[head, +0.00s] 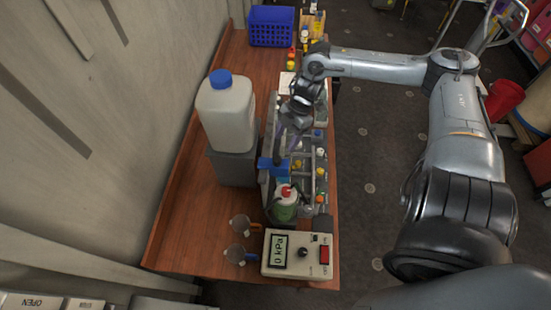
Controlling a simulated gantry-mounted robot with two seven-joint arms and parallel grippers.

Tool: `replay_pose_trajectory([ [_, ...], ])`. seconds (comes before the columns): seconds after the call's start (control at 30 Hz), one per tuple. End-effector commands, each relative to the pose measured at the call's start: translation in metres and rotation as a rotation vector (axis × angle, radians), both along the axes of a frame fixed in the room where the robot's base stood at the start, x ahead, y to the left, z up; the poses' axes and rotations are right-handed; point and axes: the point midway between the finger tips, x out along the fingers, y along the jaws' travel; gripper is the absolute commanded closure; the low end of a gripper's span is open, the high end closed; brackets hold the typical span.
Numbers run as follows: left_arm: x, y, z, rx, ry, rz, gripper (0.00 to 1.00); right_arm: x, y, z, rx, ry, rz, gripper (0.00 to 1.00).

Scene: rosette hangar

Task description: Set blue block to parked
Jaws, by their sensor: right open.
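The blue block (266,165) sits on a grey fixture (268,185) on the wooden bench, near the middle of the picture. My right gripper (279,158) reaches down from the far side. Its dark fingers are open and close over the blue block, hiding part of it. I cannot tell whether they touch it. Nothing shows held between them. My left gripper is out of view.
A large jug with a blue cap (228,112) stands left of the fixture. A green bottle with a red-and-white top (285,203) stands just in front. A gauge box reading 0 kPa (280,250) is at the near end, and a blue basket (271,27) is at the far end.

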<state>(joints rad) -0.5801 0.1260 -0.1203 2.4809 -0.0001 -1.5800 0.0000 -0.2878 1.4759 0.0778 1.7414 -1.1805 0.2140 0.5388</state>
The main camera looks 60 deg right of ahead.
Motion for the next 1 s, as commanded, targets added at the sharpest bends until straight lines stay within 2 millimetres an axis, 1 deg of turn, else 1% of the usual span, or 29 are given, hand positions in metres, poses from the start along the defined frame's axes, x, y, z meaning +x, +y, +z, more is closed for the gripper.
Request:
replay_pose_trajectory([
  [0.03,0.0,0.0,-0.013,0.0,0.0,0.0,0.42,0.002,0.002,-0.012,-0.001,-0.003,0.002,0.42],
  [0.1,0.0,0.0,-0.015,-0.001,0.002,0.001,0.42,0.003,0.005,-0.015,0.002,-0.005,-0.001,0.42],
  [0.3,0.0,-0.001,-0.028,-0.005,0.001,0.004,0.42,0.007,0.013,-0.034,0.003,-0.006,0.001,0.42],
  [0.6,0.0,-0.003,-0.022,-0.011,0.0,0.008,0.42,0.011,0.026,-0.067,0.003,-0.004,0.0,0.42],
  [0.7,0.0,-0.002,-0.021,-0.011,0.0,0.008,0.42,0.012,0.029,-0.074,0.002,-0.002,0.001,0.42],
  [0.8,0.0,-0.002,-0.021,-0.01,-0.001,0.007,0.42,0.013,0.031,-0.079,0.0,-0.002,0.001,0.42],
  [1.0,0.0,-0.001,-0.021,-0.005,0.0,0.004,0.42,0.013,0.031,-0.081,-0.001,-0.002,0.002,0.42],
])
